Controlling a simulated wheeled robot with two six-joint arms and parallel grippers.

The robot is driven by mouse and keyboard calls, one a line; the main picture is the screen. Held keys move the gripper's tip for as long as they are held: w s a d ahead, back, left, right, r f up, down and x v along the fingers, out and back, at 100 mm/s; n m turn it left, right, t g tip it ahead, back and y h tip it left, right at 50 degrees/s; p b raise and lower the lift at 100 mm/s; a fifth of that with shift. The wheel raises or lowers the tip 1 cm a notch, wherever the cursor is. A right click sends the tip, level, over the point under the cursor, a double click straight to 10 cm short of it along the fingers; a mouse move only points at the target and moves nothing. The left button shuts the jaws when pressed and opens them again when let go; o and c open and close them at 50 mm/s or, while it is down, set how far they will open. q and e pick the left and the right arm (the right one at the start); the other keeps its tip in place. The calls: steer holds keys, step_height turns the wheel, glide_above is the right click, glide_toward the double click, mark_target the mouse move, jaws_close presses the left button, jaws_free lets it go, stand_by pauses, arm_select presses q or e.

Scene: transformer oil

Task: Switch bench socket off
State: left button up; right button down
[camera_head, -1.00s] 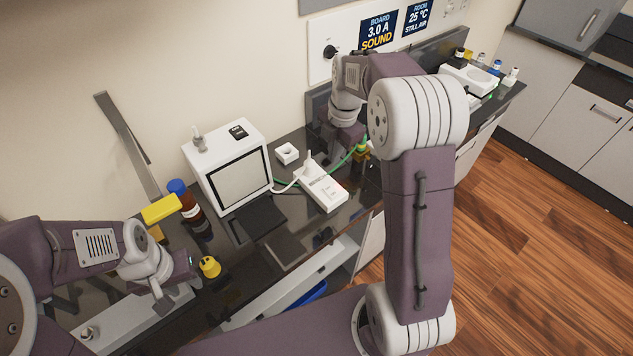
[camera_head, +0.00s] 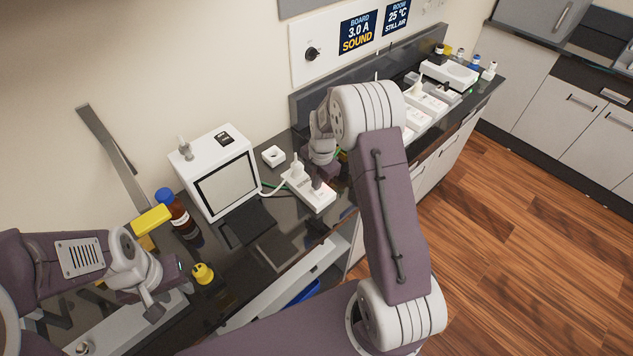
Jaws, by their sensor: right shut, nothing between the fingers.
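The bench socket is a white strip (camera_head: 320,202) on the dark bench, to the right of a white box with a screen. A white plug (camera_head: 297,168) stands in its far left end, with a white cable running to the box. My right gripper (camera_head: 317,185) points down at the strip's middle, shut and empty. I cannot tell whether its tip touches the strip, and it partly hides the strip's top. My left gripper (camera_head: 153,308) hangs low at the left, away from the socket; its jaws are not clear.
The white screen box (camera_head: 222,170) and a small white holder (camera_head: 273,156) stand near the socket. A brown bottle with blue cap (camera_head: 177,210) and a yellow-topped item (camera_head: 203,273) are at left. More white strips (camera_head: 432,103) lie to the right behind my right arm.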

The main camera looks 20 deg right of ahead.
steer(key=shift+f, duration=0.5)
steer(key=shift+f+b, duration=0.4)
steer(key=shift+b, duration=0.1)
steer(key=shift+a+r, duration=0.1)
steer(key=shift+r, duration=0.1)
steer(key=shift+s+f, duration=0.1)
steer(key=shift+s, duration=0.1)
